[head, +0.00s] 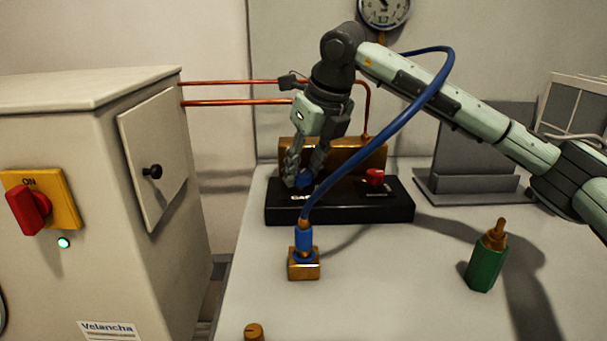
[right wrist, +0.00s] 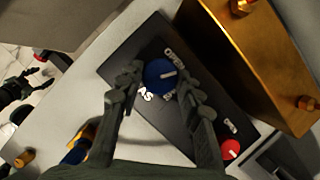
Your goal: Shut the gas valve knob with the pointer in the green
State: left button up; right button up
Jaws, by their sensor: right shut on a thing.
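The blue gas valve knob (head: 304,180) sits on the black valve base (head: 340,212), mostly behind my fingers in the head view. My right gripper (head: 299,175) is shut on it. In the right wrist view the knob (right wrist: 160,73) lies between my two fingertips (right wrist: 157,79). Its white line points right, slightly up in the picture, with partly hidden lettering around it. The gauge (head: 384,9) on the back wall is cut by the top edge, and its pointer cannot be read. A dark gripper (right wrist: 24,86), likely my left one, shows small in the right wrist view.
A red knob (head: 375,177) stands on the same base, before a brass block (head: 343,152). A blue hose (head: 390,130) arches to a brass fitting (head: 303,268) in front. A green bottle (head: 487,262) stands right. A cabinet (head: 90,190) with a red switch is left.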

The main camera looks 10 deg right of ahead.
jog(key=o, duration=1.1)
jog(key=shift+o, duration=0.2)
jog(key=v, duration=1.2)
jog(key=shift+s, duration=0.1)
